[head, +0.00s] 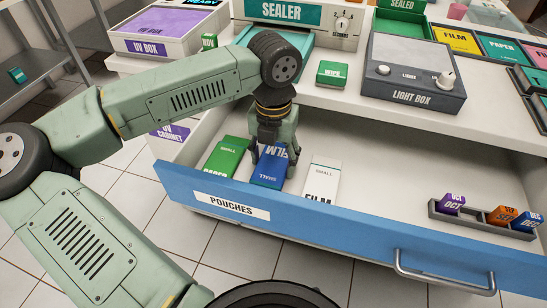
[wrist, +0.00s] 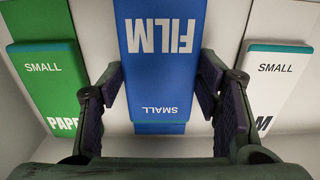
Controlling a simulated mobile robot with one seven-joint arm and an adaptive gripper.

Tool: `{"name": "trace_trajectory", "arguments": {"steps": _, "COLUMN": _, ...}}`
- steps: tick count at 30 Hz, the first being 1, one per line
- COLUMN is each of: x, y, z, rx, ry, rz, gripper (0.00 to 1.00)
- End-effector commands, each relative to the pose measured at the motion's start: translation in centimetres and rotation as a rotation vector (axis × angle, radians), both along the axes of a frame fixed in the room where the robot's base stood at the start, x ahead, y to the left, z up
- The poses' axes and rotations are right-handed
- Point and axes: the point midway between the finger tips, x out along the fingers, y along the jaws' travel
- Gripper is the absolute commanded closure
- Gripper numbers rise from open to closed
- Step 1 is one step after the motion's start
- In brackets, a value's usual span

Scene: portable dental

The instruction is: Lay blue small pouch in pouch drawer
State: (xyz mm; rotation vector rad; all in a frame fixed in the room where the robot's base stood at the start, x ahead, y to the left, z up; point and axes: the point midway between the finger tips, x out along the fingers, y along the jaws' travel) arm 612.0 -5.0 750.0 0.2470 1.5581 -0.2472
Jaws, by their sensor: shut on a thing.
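The blue small film pouch (head: 268,168) is inside the open pouch drawer (head: 400,185), between a green paper pouch and a white film pouch. My gripper (head: 272,150) reaches down into the drawer at the blue pouch. In the wrist view the blue pouch (wrist: 160,62) lies between the two fingers of my gripper (wrist: 162,85), which are shut on its sides. Its lettering reads upside down there. I cannot tell whether its underside rests fully on the drawer floor.
The green pouch (head: 226,157) lies left and the white pouch (head: 322,180) right, both close to my gripper. A small rack with date blocks (head: 483,216) sits at the drawer's right end. The drawer middle is bare. The light box (head: 414,75) and green wipe box (head: 331,74) stand on the counter above.

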Motion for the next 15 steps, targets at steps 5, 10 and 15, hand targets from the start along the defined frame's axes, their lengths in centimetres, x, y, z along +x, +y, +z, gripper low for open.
{"name": "trace_trajectory", "arguments": {"steps": 5, "x": 0.01, "y": 0.0, "z": 0.04, "rx": 0.0, "ry": 0.0, "rz": 0.0, "gripper": 0.71}}
{"name": "trace_trajectory", "arguments": {"steps": 10, "x": 0.01, "y": -0.01, "z": 0.04, "rx": 0.0, "ry": 0.0, "rz": 0.0, "gripper": 0.34}}
{"name": "trace_trajectory", "arguments": {"steps": 15, "x": 0.0, "y": -0.01, "z": 0.03, "rx": 0.0, "ry": 0.0, "rz": 0.0, "gripper": 0.23}}
